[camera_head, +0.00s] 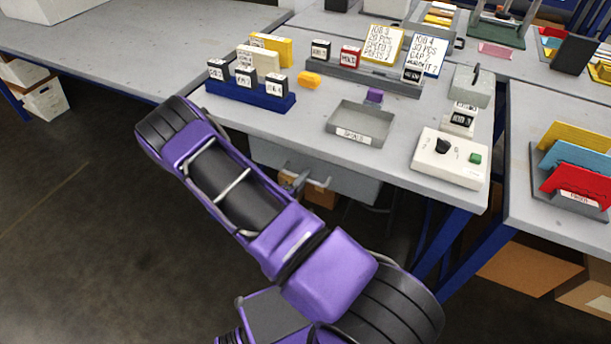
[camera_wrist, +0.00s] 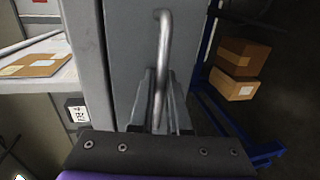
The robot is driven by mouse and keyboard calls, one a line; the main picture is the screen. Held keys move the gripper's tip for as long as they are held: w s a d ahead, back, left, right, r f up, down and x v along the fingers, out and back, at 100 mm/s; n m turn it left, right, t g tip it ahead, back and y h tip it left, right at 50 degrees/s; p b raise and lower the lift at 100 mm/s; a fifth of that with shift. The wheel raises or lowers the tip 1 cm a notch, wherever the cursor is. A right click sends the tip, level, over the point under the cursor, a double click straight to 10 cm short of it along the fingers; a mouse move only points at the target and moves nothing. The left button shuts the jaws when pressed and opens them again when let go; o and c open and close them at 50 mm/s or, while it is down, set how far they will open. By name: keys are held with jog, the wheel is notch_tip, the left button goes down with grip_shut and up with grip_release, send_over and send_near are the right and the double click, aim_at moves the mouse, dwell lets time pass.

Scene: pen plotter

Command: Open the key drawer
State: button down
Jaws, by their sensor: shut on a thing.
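The grey key drawer (camera_head: 345,185) hangs under the front edge of the grey workbench. Its front panel (camera_wrist: 126,50) also shows in the wrist view. A bar handle (camera_wrist: 164,38) stands out from that panel. My gripper (camera_wrist: 160,90) is shut on the handle, with a finger on each side of the bar. In the head view my gripper (camera_head: 291,183) is small at the drawer front, and my arm hides part of the area. I cannot tell whether the drawer stands out from its housing, and its inside is not visible.
On the bench above are a blue block rack (camera_head: 250,96), a shallow grey tray (camera_head: 362,124) and a white control box (camera_head: 449,157). Blue bench legs (camera_head: 440,245) stand right of the drawer, with cardboard boxes (camera_head: 530,262) beyond. The floor in front is clear at left.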

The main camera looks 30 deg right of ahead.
jog(key=f+b+v, duration=0.1)
jog(key=f+v, duration=0.1)
jog(key=v, duration=0.8)
jog(key=f+b+v, duration=0.1)
jog(key=f+v, duration=0.1)
jog(key=v, duration=0.8)
jog(key=shift+s+a, duration=0.3)
jog(key=shift+a, duration=0.1)
jog(key=shift+f, duration=0.15)
jog(key=c, duration=1.2)
grip_release()
jog(key=v, duration=1.7)
jog(key=shift+s+a+p, duration=0.1)
jog(key=shift+a+p, duration=0.15)
jog(key=shift+p, duration=0.15)
